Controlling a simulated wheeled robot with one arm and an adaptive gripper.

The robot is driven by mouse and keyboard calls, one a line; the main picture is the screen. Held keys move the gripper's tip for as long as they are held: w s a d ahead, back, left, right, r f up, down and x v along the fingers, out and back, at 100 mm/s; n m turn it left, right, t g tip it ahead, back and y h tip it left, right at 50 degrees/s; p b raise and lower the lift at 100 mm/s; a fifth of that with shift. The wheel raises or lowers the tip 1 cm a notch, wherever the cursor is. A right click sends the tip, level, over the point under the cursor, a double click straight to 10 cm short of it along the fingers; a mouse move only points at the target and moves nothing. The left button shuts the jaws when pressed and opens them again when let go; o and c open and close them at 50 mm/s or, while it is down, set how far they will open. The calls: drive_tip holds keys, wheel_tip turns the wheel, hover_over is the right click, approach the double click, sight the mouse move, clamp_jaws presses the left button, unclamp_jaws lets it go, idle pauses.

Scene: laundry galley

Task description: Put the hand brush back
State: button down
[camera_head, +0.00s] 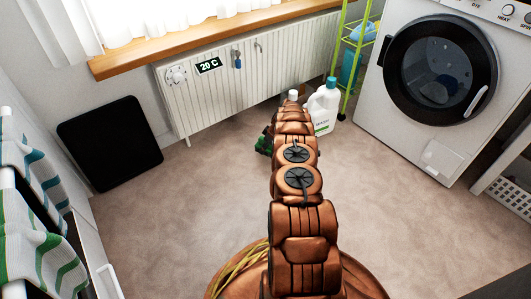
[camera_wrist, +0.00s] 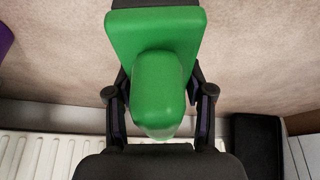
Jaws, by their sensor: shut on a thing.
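The green hand brush (camera_wrist: 152,35) fills the middle of the wrist view, its rounded grip between the two dark fingers of my gripper (camera_wrist: 160,92). My gripper is shut on it. In the head view only a small green part of the brush (camera_head: 263,142) shows beside the copper arm, low in front of the radiator. The arm hides most of the brush and gripper there. I cannot tell whether the brush touches the floor.
A white radiator (camera_head: 300,60) with hooks and a small blue item (camera_head: 237,60) stands under the window. A white bottle (camera_head: 322,112) stands right of my arm, near a green rack (camera_head: 346,75) and a washing machine (camera_head: 440,80). A black panel (camera_head: 110,142) is at left. Floor between is clear.

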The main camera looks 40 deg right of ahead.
drive_tip(key=shift+w+d, duration=0.1)
wheel_tip(320, 180, down, 4)
drive_tip(key=b, duration=0.2)
drive_tip(key=shift+r+b, duration=0.15)
drive_tip(key=shift+b, duration=0.25)
drive_tip(key=shift+r, duration=0.1)
drive_tip(key=shift+c, duration=2.2)
unclamp_jaws()
